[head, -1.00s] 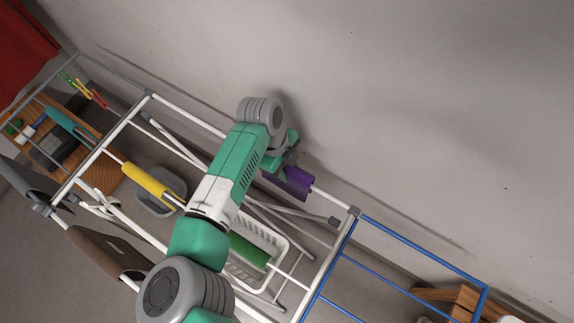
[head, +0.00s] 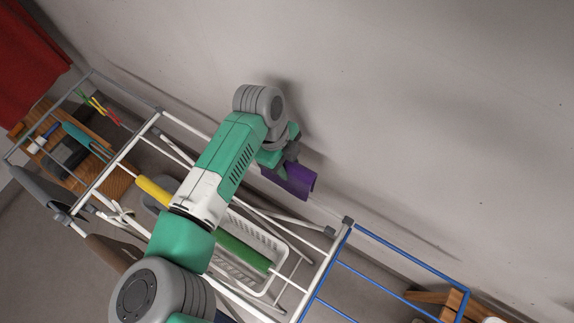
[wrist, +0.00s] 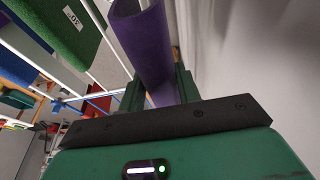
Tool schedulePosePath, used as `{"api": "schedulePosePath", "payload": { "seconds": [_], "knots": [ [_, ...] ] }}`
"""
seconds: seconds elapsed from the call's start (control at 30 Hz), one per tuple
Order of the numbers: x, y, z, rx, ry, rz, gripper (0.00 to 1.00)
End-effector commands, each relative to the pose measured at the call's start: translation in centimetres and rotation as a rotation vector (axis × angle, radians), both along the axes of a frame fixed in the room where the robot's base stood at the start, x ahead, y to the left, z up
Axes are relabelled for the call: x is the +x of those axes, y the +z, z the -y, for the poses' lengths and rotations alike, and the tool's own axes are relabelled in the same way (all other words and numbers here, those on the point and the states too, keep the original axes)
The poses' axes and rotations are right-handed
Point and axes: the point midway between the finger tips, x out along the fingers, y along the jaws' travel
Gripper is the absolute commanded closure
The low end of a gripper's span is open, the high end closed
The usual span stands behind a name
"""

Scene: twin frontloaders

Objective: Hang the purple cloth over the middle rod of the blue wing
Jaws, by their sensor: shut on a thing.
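The purple cloth (head: 296,182) is in my gripper (head: 288,160), beside the wall at the back edge of the drying rack. In the wrist view the cloth (wrist: 145,45) shows as a curved, draped sheet held between the fingers of my gripper (wrist: 160,88). The head view does not show clearly whether the cloth is fully clear of the white back rod. The blue wing (head: 410,249) extends at the lower right, with its middle rod (head: 370,283) bare where visible. Its lower part runs out of the frame.
A green cloth (head: 243,250) and a yellow cloth (head: 152,191) hang on the white rack. A white basket (head: 268,235) stands below. The wall (head: 440,120) is close behind my gripper. A wooden piece (head: 455,304) stands beneath the blue wing.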

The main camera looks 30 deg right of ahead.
Motion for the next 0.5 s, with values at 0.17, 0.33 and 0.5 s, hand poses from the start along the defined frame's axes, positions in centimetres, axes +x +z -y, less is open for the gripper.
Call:
{"api": "schedulePosePath", "payload": {
  "seconds": [0.17,0.33,0.5],
  "knots": [
    [0.0,0.1,0.0,0.000,0.000,0.000,1.00],
    [0.1,0.8,0.0,0.000,0.000,0.002,1.00],
    [0.1,3.3,-0.1,0.000,0.001,0.004,1.00]
  ]
}}
